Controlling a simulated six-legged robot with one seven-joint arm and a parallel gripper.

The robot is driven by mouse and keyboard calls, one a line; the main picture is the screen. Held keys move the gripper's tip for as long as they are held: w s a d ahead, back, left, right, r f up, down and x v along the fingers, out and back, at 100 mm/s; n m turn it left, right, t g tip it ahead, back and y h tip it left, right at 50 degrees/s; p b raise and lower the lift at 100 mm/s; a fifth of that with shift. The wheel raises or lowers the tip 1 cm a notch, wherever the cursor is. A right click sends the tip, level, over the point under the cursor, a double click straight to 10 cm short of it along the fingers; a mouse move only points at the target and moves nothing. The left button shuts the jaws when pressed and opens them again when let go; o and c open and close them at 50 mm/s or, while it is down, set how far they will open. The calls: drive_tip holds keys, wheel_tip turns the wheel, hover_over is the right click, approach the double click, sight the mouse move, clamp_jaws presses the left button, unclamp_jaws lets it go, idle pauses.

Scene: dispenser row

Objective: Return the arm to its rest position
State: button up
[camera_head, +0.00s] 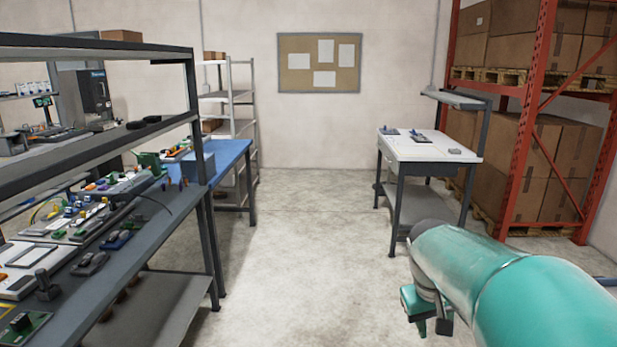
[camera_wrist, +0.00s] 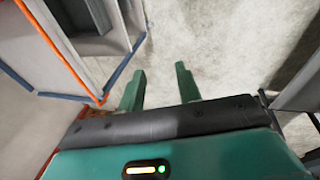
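My teal arm (camera_head: 500,285) reaches in from the lower right of the head view. Nothing is held between the fingers. In the head view the fingers are partly hidden by the wrist.
A grey shelf bench (camera_head: 135,250) with several devices stands at the left, with a blue table (camera_head: 228,153) behind it. A white workbench (camera_head: 435,150) and an orange rack (camera_head: 528,130) with boxes stand at the right. The middle floor (camera_head: 300,240) is clear.

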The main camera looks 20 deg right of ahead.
drive_tip(key=s+a+r+n+t+y, duration=0.1)
drive_tip(key=s+a+t, duration=0.1)
drive_tip(key=a, duration=1)
drive_tip(key=s+a+r+n+t+y, duration=0.1)
drive_tip(key=s+a+n+t+y, duration=0.1)
drive_tip(key=a, duration=1)
drive_tip(key=shift+s+a+r+t, duration=0.15)
drive_tip(key=shift+s+a+t, duration=0.25)
drive_tip(key=shift+t, duration=0.2)
